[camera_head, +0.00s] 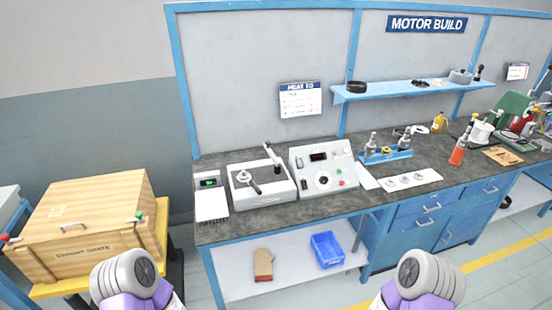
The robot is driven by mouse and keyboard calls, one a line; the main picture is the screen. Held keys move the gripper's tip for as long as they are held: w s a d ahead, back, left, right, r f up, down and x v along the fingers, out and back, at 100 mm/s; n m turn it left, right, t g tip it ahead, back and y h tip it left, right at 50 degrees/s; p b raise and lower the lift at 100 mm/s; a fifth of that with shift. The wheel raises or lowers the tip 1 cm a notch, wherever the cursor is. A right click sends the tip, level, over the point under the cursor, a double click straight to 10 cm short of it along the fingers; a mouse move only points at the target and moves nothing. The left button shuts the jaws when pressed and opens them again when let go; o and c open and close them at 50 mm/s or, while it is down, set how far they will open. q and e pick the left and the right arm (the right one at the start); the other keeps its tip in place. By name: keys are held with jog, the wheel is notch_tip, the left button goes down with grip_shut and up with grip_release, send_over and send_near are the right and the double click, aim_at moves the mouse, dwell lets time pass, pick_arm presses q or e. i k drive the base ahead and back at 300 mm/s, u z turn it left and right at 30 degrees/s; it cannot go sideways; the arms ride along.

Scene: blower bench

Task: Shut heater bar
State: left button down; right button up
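The heater (262,196) is a low white-grey box on the dark bench top, left of the control panel. Its bar (273,157) stands raised at a tilt at the back right of the heater's top, with a dark end piece. Neither gripper shows; only rounded grey and purple links of my arms are at the bottom edge, well short of the bench.
A sloped control panel (323,168) stands directly right of the heater. A small meter (208,183) and white sheet (211,205) lie left of it. A wooden crate (90,222) stands at left.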

aim_at(267, 143)
jog(key=z, duration=0.95)
jog(key=i, duration=1.05)
jog(key=u, duration=0.2)
